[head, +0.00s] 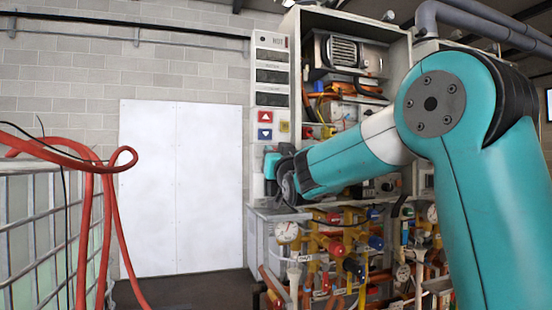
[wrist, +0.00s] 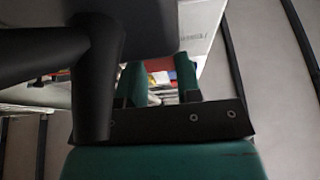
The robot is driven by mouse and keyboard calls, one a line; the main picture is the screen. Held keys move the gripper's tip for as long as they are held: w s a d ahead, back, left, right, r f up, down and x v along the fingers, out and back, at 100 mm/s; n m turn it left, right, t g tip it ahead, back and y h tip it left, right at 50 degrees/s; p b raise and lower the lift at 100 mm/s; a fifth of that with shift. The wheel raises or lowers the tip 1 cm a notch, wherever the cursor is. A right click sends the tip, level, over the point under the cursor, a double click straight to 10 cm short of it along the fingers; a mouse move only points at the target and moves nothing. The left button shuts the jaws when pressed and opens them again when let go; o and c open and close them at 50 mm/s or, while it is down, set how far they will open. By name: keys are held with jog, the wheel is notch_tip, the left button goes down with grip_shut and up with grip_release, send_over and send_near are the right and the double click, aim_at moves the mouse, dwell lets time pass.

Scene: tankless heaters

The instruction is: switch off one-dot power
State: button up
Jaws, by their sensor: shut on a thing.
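A tall white control panel (head: 271,100) stands at the left edge of the open heater cabinet in the head view. It has dark displays, a red up-arrow button (head: 265,117) and a blue down-arrow button (head: 265,134). My gripper (head: 270,165) is at the panel's lower end, just below the blue button. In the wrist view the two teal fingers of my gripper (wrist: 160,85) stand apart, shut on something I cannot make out. My wrist hides the contact. No one-dot mark or power switch can be told apart.
Red hoses (head: 88,220) hang over a metal rack (head: 40,235) at left. A white wall panel (head: 180,185) stands behind, with clear floor before it.

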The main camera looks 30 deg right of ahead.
jog(key=o, duration=0.9)
jog(key=shift+r, duration=0.1)
jog(key=r+g+p, duration=0.1)
jog(key=p, duration=0.4)
jog(key=shift+w+p, duration=0.1)
jog(key=shift+p, duration=0.2)
jog(key=g+p, duration=0.1)
jog(key=p, duration=0.4)
jog(key=g+y+p, duration=0.1)
jog(key=g+p, duration=0.1)
jog(key=p, duration=0.2)
jog(key=shift+w+r+p, duration=0.15)
jog(key=shift+r+p, duration=0.05)
jog(key=shift+p, duration=0.2)
jog(key=shift+p, duration=1.15)
